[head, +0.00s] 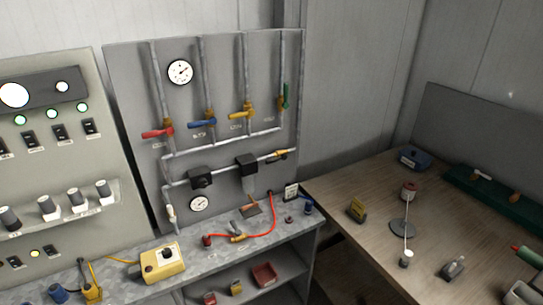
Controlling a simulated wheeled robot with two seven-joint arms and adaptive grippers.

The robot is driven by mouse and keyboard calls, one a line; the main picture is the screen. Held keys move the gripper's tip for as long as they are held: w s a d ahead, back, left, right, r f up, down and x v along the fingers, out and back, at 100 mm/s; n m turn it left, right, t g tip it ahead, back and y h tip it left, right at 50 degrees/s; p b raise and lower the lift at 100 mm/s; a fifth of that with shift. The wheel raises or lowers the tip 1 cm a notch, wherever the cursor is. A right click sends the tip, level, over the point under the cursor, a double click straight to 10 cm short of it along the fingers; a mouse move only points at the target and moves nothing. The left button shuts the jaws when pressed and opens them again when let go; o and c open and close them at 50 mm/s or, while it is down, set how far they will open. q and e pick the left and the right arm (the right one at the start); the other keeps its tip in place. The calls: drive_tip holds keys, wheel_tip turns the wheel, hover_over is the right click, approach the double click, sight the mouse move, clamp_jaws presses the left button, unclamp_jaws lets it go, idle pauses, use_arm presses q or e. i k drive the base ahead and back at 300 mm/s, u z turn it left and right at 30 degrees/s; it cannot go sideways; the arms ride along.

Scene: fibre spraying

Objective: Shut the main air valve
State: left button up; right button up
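A grey panel (222,75) carries pipes with several lever valves. The red lever (157,133), blue lever (202,124) and yellow lever (240,114) lie across their vertical pipes. The green lever (286,96) stands along its pipe. A small orange-yellow valve (279,153) sits at the right end of the lower pipe, its lever roughly in line with it. A pale fitting (171,212) stands at the lower left pipe's foot. The labels are too small to read, so I cannot tell which is the main air valve. Neither gripper is in view.
A control cabinet (55,165) stands left. Below the panel, a grey bench (220,248) holds a yellow box (162,263), a red hose (273,222) and small parts. A wooden table (335,185) with several items stands right. The space in front of the levers looks clear.

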sight(283, 157)
drive_tip(key=k, duration=0.5)
drive_tip(key=z, duration=1.05)
drive_tip(key=i, duration=0.65)
drive_tip(key=u, duration=0.4)
